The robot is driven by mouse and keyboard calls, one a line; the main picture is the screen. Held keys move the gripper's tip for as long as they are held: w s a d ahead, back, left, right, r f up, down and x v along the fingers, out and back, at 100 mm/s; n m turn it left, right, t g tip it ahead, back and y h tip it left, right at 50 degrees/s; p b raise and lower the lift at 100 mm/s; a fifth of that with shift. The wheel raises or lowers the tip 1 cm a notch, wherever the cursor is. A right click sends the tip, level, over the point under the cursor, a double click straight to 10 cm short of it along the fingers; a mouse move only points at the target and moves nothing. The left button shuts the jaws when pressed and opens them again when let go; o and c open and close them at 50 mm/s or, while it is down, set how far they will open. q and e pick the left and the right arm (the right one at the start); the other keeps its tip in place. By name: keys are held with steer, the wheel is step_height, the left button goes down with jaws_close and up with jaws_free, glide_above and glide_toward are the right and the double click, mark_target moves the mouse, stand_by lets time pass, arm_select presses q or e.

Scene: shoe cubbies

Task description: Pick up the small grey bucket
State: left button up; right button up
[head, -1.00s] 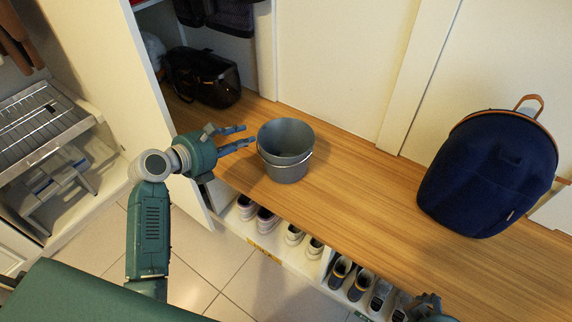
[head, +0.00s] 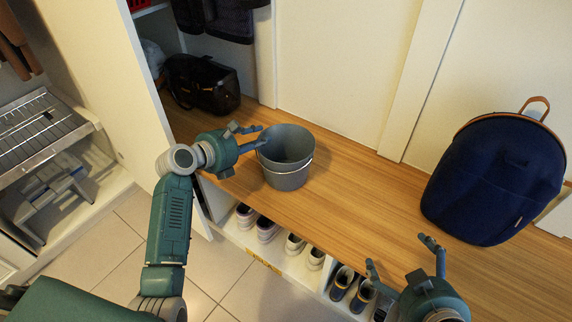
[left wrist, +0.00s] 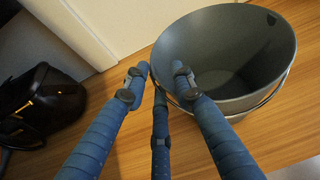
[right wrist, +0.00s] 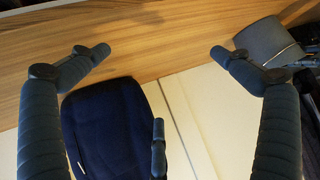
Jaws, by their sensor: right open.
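The small grey bucket (head: 287,178) stands upright on the wooden bench, with a thin wire handle around its outside. My left gripper (head: 256,138) is open at the bucket's left rim. In the left wrist view the bucket (left wrist: 225,50) fills the upper right, and the open fingers (left wrist: 160,80) reach its near rim; I cannot tell whether they touch it. My right gripper (head: 402,256) is open and empty over the bench's front edge, well right of the bucket. The right wrist view shows its spread fingers (right wrist: 160,60) and the bucket (right wrist: 268,45) at the upper right.
A dark blue backpack (head: 493,180) stands on the bench (head: 370,190) at the right. A black bag (head: 203,84) sits at the back left beside a white panel (head: 105,80). Several shoes (head: 268,222) fill cubbies under the bench. Bench between bucket and backpack is clear.

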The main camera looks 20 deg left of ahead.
mark_target(264, 134)
arm_select(q)
steer(key=b+x, duration=0.1)
steer(key=x, duration=0.2)
steer(key=shift+w, duration=0.15)
jaws_close()
arm_select(e)
steer(key=w+a+r+t+y, duration=0.1)
steer(key=w+a+r+t, duration=0.1)
steer(key=r, duration=0.4)
steer(key=shift+w+t, duration=0.7)
steer(key=shift+w, duration=0.45)
